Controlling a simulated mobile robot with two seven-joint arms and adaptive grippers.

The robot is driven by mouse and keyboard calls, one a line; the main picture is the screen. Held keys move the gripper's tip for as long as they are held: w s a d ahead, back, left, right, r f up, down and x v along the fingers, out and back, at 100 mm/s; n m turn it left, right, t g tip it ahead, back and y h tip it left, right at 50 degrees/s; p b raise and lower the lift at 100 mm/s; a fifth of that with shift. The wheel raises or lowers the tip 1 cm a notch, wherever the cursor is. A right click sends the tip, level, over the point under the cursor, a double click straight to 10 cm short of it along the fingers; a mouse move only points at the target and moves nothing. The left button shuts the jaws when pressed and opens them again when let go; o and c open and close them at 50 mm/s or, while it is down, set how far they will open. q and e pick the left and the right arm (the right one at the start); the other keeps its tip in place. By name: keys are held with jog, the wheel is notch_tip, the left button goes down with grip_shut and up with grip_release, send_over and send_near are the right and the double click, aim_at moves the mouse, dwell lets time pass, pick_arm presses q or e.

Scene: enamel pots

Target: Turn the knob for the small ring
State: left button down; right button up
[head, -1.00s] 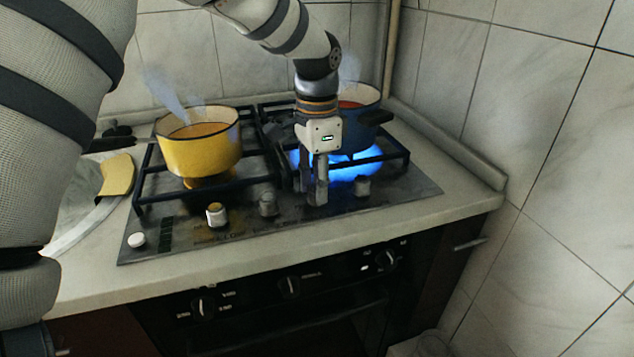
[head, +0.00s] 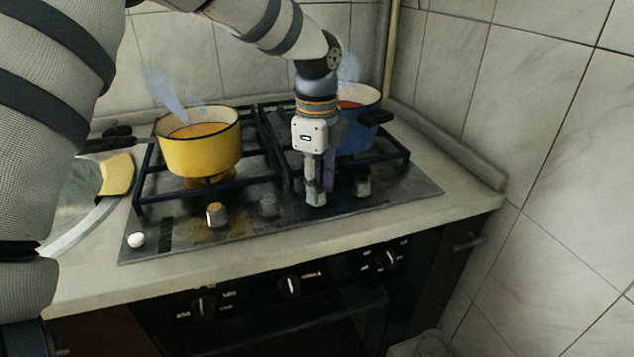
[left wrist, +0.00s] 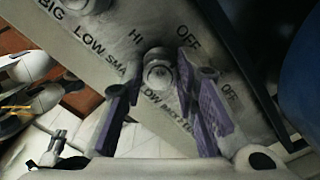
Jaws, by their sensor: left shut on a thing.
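My left gripper (head: 316,196) comes down from above onto the hob's front control strip. It is shut on a small round knob (left wrist: 158,74), which shows between its purple-padded fingers in the left wrist view. The fingers hide most of this knob in the head view. Printed words such as HI, LOW, OFF and BIG surround it, with another word partly covered by a finger. A blue pot (head: 358,140) with steam stands on the right burner, partly behind my gripper; no flame shows under it. My right gripper is not in view.
A yellow pot (head: 200,155) steams on the left burner. Other knobs stand beside my gripper: a left one (head: 216,214), a grey one (head: 268,204) and a right one (head: 362,187). A white button (head: 136,240) is at the left. The tiled wall (head: 520,110) bounds the right.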

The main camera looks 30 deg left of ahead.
pick_arm(q)
jog(key=shift+m, duration=0.5)
jog(key=c, duration=1.2)
grip_release()
jog(key=shift+c, duration=0.2)
notch_tip(320, 180, up, 12)
